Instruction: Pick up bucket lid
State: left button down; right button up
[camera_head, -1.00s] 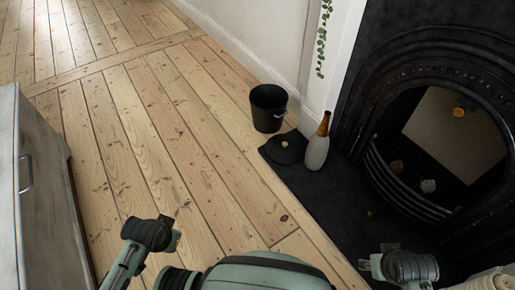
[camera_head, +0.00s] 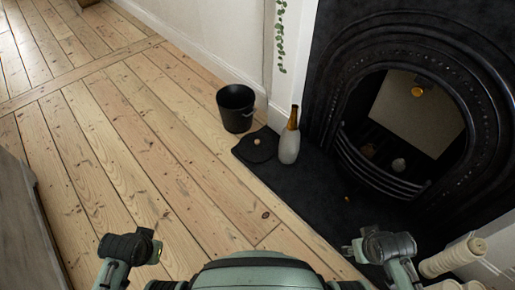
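The bucket lid (camera_head: 262,147) is a flat black disc with a small light knob. It lies on the dark hearth slab beside the bottle, close to the bucket. The black bucket (camera_head: 236,108) stands upright and open on the floorboards against the wall. My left gripper (camera_head: 156,250) is low at the left, far from the lid. My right gripper (camera_head: 350,250) is low at the right over the hearth, also well away from the lid. Both are small in the picture, and their finger openings cannot be made out. I see nothing held in either.
A pale bottle (camera_head: 289,145) with a brown neck stands just right of the lid. The black fireplace (camera_head: 335,100) fills the right side. A grey cabinet (camera_head: 20,225) stands at the left edge. The floorboards between are clear.

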aim_at(254, 146)
jog(key=u, duration=0.4)
jog(key=i+j+u, duration=0.2)
jog(key=u, duration=0.25)
jog(key=i+u, duration=0.4)
jog(key=i, duration=0.85)
jog(key=i+j+z, duration=0.1)
jog(key=i, duration=0.75)
jog(key=z, duration=0.4)
jog(key=i+z, duration=0.1)
jog(key=z, duration=0.3)
jog(key=j+z, duration=0.1)
jog(key=z, duration=0.3)
jog(key=i+j+z, duration=0.1)
jog(key=z, duration=0.25)
